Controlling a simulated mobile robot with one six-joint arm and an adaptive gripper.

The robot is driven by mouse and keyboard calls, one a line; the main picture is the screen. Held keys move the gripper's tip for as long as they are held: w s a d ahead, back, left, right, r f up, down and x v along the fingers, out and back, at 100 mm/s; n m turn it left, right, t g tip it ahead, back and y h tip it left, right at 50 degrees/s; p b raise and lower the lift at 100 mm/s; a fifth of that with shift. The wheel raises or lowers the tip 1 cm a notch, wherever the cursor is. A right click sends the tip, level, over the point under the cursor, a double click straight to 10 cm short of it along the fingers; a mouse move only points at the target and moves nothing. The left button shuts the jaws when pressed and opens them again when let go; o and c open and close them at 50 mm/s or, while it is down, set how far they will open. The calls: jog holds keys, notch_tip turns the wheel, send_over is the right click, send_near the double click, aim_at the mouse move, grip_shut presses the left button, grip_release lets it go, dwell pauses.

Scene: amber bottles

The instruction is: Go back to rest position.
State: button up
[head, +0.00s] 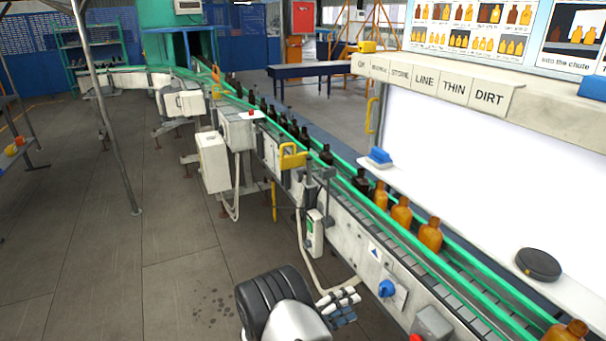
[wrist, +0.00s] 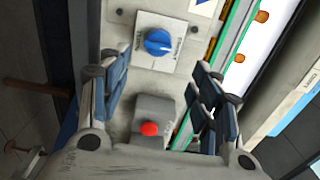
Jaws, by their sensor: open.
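My gripper (head: 340,306) is at the bottom middle of the head view, beside the near side of the conveyor. In the wrist view my gripper (wrist: 160,108) has its fingers spread apart, with nothing between them. Behind the fingers is the conveyor's side panel with a blue rotary knob (wrist: 158,41) and a red button (wrist: 149,128) on a grey box. The blue knob (head: 387,288) also shows in the head view, to the right of my gripper. I cannot tell how far the fingers are from the panel.
The conveyor (head: 340,196) carries dark bottles (head: 303,135) further back and amber bottles (head: 430,235) nearer. A lit white panel (head: 470,165) with a black round puck (head: 538,264) stands at right. A thin post (head: 108,110) stands at left. Open floor (head: 130,260) lies left of the conveyor.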

jog(key=s+d+r+m+g+y, duration=0.35)
jog(key=s+r+m, duration=0.25)
jog(key=r+m, duration=0.4)
jog(key=s+d+r+m+g+y, duration=0.3)
jog(key=s+r+m+g, duration=0.1)
jog(key=s+r+m, duration=0.4)
jog(key=s+a+r+m+t+y, duration=0.2)
jog(key=s+a+r+m+y, duration=0.2)
jog(key=s+m, duration=0.4)
jog(key=s+a+r+m+t+y, duration=0.3)
jog(key=s+r+m+y, duration=0.2)
jog(key=s+m, duration=0.4)
jog(key=shift+a+m+t+y, duration=0.35)
jog(key=shift+m+y, duration=0.2)
jog(key=shift+m, duration=2.05)
